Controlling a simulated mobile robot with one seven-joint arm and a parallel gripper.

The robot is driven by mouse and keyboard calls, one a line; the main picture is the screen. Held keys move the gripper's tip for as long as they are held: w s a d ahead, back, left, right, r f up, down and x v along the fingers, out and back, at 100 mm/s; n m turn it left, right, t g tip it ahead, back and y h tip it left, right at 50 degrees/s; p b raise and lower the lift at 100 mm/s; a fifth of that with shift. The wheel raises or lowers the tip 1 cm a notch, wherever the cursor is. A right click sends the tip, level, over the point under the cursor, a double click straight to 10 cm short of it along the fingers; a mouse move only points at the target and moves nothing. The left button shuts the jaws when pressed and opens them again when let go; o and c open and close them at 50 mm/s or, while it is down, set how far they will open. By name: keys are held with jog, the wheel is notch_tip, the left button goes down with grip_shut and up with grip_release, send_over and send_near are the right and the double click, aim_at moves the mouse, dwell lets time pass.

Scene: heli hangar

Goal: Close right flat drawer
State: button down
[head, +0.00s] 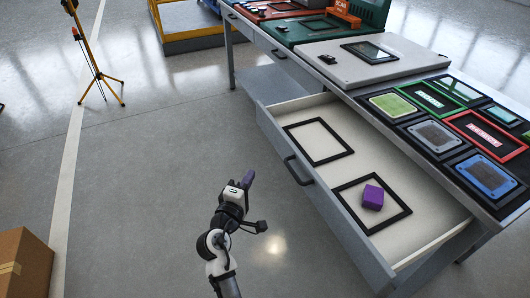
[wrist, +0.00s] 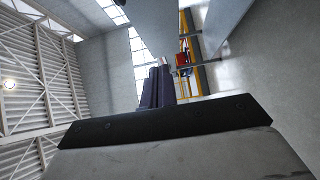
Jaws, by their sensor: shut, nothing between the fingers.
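The flat drawer (head: 330,196) stands pulled out from under the bench in the head view. Its grey front carries a dark bar handle (head: 297,170). Inside lie two black square frames, and a purple block (head: 373,197) sits within the nearer one. My gripper (head: 248,178) is in the air over the floor, left of the drawer front and apart from the handle. Its purple fingers are together and empty. The fingers also show in the wrist view (wrist: 157,88), with grey panels above them that I cannot identify for sure.
The bench top (head: 350,60) holds a grey panel and several framed trays along its right part. A yellow tripod (head: 93,55) stands at the upper left. A cardboard box (head: 22,262) is at the lower left. The floor left of the drawer is clear.

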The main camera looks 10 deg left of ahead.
jog(key=w, duration=0.1)
jog(key=p, duration=0.2)
send_near(279, 145)
jog(key=w+a, duration=0.2)
jog(key=w, duration=0.1)
jog(key=shift+w+d+r+p, duration=0.2)
jog(key=shift+w+d+p, duration=0.35)
jog(key=shift+w+d, duration=0.8)
